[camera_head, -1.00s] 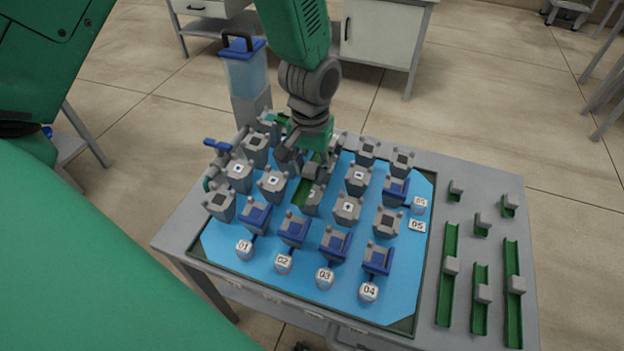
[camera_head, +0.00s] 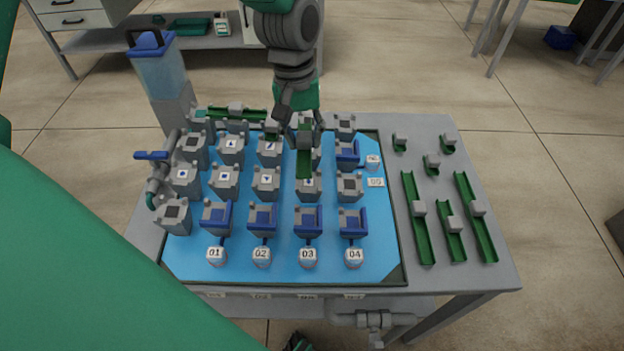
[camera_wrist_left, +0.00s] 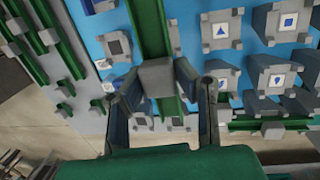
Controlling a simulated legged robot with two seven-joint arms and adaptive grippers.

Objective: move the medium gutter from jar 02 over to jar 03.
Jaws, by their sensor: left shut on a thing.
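My left gripper (camera_head: 303,132) is shut on the grey block (camera_wrist_left: 157,77) of a green gutter (camera_head: 304,164). The gutter points front to back over the post column behind jar 03 (camera_head: 308,257). Its near end is just above a grey post (camera_head: 309,188); I cannot tell whether it touches. In the left wrist view, the gutter (camera_wrist_left: 149,25) runs between the fingers. Jar 02 (camera_head: 262,256) stands one column to the left, behind it a blue-topped post (camera_head: 262,219). Jar 03 has a similar blue-topped post (camera_head: 308,220).
Grey posts crowd the blue board (camera_head: 285,273). Another green gutter (camera_head: 232,114) lies across the back left. A clear tank (camera_head: 158,75) and pipe (camera_head: 160,175) stand at the left. Spare gutters (camera_head: 450,230) lie on the right of the table.

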